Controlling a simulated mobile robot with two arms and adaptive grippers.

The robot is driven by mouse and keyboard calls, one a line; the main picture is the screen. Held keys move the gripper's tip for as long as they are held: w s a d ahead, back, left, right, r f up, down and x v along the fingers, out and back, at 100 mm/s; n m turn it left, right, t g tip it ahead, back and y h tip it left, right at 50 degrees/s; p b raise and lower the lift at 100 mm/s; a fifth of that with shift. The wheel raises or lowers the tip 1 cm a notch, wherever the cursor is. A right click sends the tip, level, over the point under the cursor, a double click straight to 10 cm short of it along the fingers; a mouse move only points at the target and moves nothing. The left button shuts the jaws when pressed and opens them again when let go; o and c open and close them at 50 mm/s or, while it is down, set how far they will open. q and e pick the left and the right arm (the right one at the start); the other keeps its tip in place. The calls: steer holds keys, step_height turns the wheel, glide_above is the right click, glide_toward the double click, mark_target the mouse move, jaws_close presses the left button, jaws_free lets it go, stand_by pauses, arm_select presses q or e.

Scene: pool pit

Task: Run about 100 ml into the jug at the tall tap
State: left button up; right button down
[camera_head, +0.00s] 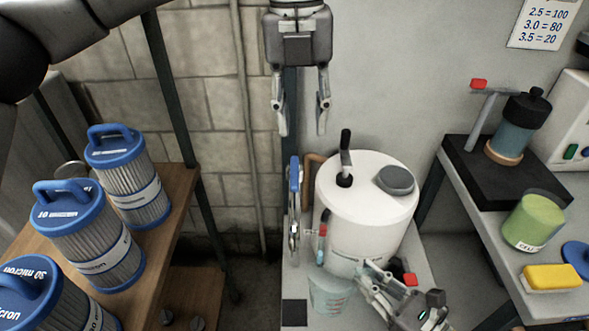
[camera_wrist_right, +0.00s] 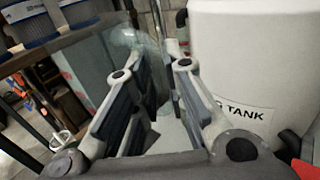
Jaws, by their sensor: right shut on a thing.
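A clear jug (camera_head: 331,296) with faint markings stands low at the left front of the white tank (camera_head: 365,215). My right gripper (camera_head: 368,277) is shut on the jug at its right side. In the right wrist view the see-through jug (camera_wrist_right: 148,48) shows beyond the fingers (camera_wrist_right: 160,75); the exact grip is hard to see. A small spout with a red part (camera_head: 322,231) and a blue part is at the tank's left side, above the jug. I cannot tell if this is the tall tap, or whether the jug holds water. My left gripper (camera_head: 302,132) hangs open and empty above the tank.
Blue-capped filter cartridges (camera_head: 128,180) stand on a wooden shelf at left. At right, a bench holds a grey post with a red top (camera_head: 480,110), a green tub (camera_head: 535,220) and a yellow sponge (camera_head: 551,278). A number card (camera_head: 545,22) hangs above.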

mark_target(294, 178)
arm_select(q)
steer(key=shift+y, duration=0.4)
steer(key=f, duration=0.8)
steer(key=a+f, duration=0.1)
steer(key=f, duration=0.3)
steer(key=shift+w+f, duration=0.3)
steer(key=shift+w, duration=0.1)
steer(key=shift+c, duration=0.4)
jaws_close()
